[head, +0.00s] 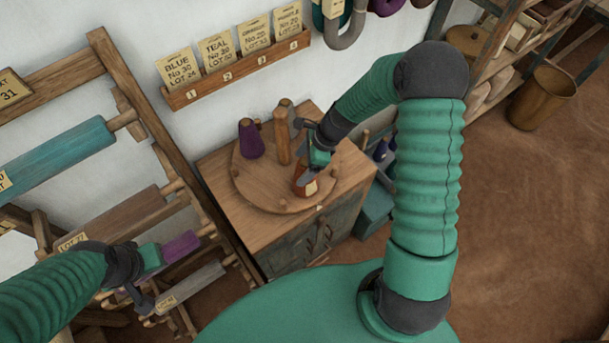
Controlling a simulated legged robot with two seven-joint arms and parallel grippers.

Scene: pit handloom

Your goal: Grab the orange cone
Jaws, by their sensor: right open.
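The orange cone (309,187) stands near the front edge of a round wooden board (262,191) on a cabinet. It carries a pale label, and its upper part is partly hidden by my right gripper (308,170). That gripper is open and points down right at the cone's top. I cannot tell whether its fingers touch the cone. My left gripper (150,280) is at the lower left, away from the cone, in front of a wooden rack and near a purple roll (181,247). Its fingers are too unclear to read.
A card shelf (240,75) hangs on the wall. The wooden rack (150,110) borders the cabinet (325,240) at left.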

